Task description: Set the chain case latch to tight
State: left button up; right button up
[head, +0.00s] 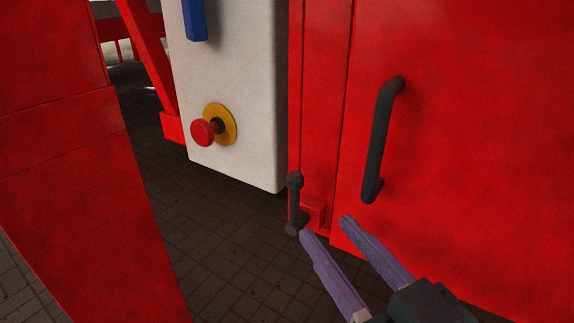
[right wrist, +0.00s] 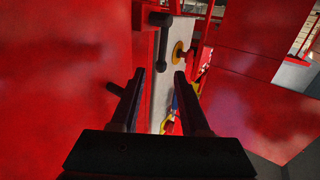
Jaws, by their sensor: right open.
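The chain case latch appears to be the short dark upright lever (head: 294,204) with knobbed ends, at the lower left edge of the red case (head: 460,150). In the right wrist view a dark lever (right wrist: 161,45), seemingly the same latch, shows just beyond the fingertips. My right gripper (head: 325,227) is open and empty, with its purple-grey fingers just right of and below the latch's lower end. In the right wrist view the gripper (right wrist: 159,72) has a clear gap between its fingers. Contact with the latch cannot be told. My left gripper is not in view.
A long dark handle (head: 379,140) stands on the red case, right of the latch. A pale panel (head: 245,80) carries a red push button (head: 204,132) and a blue lever (head: 194,18). A red beam (head: 75,190) stands at the left. Dark paved floor (head: 225,235) lies between.

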aim_at(296, 193)
jog(key=x, duration=0.1)
jog(key=b+x, duration=0.1)
jog(key=x, duration=0.1)
jog(key=shift+s+a, duration=0.1)
jog(key=shift+a, duration=0.2)
jog(key=b+x, duration=0.2)
jog(key=x, duration=0.3)
jog(key=shift+w+f, duration=0.15)
jog(key=shift+w, duration=0.1)
jog(key=shift+w+a, duration=0.15)
jog(key=shift+w, duration=0.35)
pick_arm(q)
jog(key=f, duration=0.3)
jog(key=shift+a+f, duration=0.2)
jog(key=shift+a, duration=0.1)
pick_arm(e)
grip_shut()
jog(key=shift+r, duration=0.3)
